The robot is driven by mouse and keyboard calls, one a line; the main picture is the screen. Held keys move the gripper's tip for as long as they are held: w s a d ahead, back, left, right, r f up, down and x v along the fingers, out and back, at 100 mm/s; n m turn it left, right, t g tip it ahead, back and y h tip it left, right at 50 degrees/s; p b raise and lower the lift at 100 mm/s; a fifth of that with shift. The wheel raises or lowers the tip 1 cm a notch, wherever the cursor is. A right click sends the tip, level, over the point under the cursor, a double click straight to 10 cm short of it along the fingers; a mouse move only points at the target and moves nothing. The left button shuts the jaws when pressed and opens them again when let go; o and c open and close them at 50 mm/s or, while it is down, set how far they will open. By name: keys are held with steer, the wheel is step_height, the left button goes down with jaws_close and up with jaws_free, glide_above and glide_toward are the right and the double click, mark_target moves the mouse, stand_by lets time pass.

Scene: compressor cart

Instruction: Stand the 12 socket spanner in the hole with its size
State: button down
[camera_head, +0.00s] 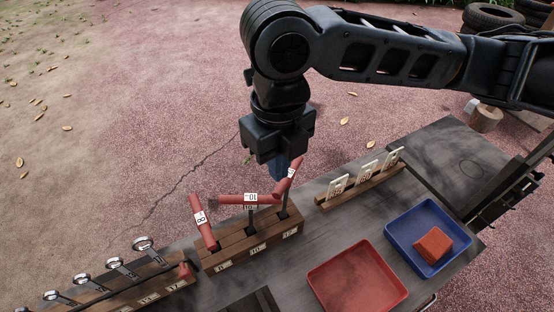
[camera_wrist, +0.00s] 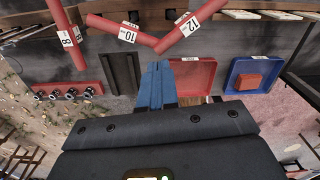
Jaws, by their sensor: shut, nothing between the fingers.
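The 12 socket spanner (camera_head: 288,184) has a red handle with a white 12 label, also in the wrist view (camera_wrist: 187,27). It stands in the wooden block (camera_head: 240,253), its dark shaft down at the right-hand hole, by the plate that seems to read 12. How deep it sits I cannot tell. The 10 spanner (camera_head: 235,200) stands in the middle, and the 8 spanner (camera_head: 203,222) at the left with its handle tilted. My gripper (camera_head: 279,174) is shut and empty, its blue fingertips just by the 12 handle. In the wrist view the fingers (camera_wrist: 157,72) point toward where the 10 and 12 handles meet.
A red tray (camera_head: 357,275) and a blue tray (camera_head: 390,232) with an orange block (camera_head: 433,245) lie on the cart's right. A wooden rack with white tags (camera_head: 362,188) stands behind them. A row of ring-ended spanners (camera_head: 112,263) stands at the left.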

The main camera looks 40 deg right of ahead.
mark_target(278, 192)
steer(key=shift+f+b, duration=1.35)
steer(key=shift+f, duration=1)
steer(key=shift+f, duration=0.25)
steer(key=shift+r+p, duration=0.85)
steer(key=shift+r, duration=0.7)
step_height(278, 192, up, 8)
steer(key=shift+f, duration=0.2)
steer(key=shift+a+p, duration=0.1)
steer(key=shift+p, duration=0.25)
